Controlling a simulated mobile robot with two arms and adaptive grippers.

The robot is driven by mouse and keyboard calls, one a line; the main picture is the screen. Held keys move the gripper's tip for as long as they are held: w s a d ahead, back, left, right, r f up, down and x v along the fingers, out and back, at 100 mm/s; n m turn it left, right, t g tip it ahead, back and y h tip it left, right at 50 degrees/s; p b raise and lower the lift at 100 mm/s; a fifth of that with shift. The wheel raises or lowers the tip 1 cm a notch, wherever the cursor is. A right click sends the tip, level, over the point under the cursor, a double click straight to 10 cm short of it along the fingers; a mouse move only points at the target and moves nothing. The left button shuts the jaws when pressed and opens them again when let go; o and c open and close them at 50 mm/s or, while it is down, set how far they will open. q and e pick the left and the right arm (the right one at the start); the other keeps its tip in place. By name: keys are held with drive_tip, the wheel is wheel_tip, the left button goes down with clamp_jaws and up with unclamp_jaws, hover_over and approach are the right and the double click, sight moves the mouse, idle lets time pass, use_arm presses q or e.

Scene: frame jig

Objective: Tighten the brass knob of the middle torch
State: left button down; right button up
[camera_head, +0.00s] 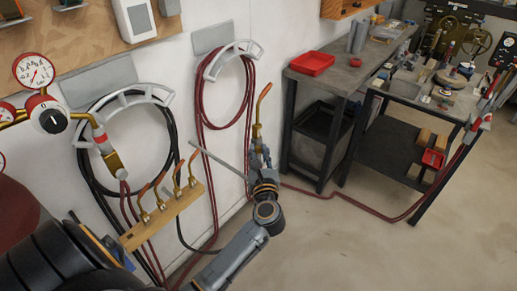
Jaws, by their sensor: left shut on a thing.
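My left gripper (260,156) points up near the middle of the view, in front of the white wall. It is shut on a slim brass torch (257,131) with a bent copper tip (264,92). The torch stands roughly upright above the fingers, and its lower part is hidden by them. I cannot make out its brass knob. Several small brass torch pieces with copper tips (160,180) stand in a row on a wooden rack (184,204), to the left of the gripper. My right gripper is not in view.
Red hose (203,100) and black hose (83,158) hang coiled on wall brackets. A gauge (34,70) and regulator are at left. A thin grey rod (215,158) lies left of the gripper. A bench with a red tray (311,63) stands right. The floor at lower right is mostly clear.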

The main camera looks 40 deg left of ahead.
use_arm(q)
drive_tip(key=shift+r+m+p, duration=0.15)
drive_tip(key=shift+m+p, duration=0.5)
drive_tip(key=shift+m, duration=0.85)
drive_tip(key=c, duration=1.2)
unclamp_jaws()
drive_tip(key=v, duration=1.2)
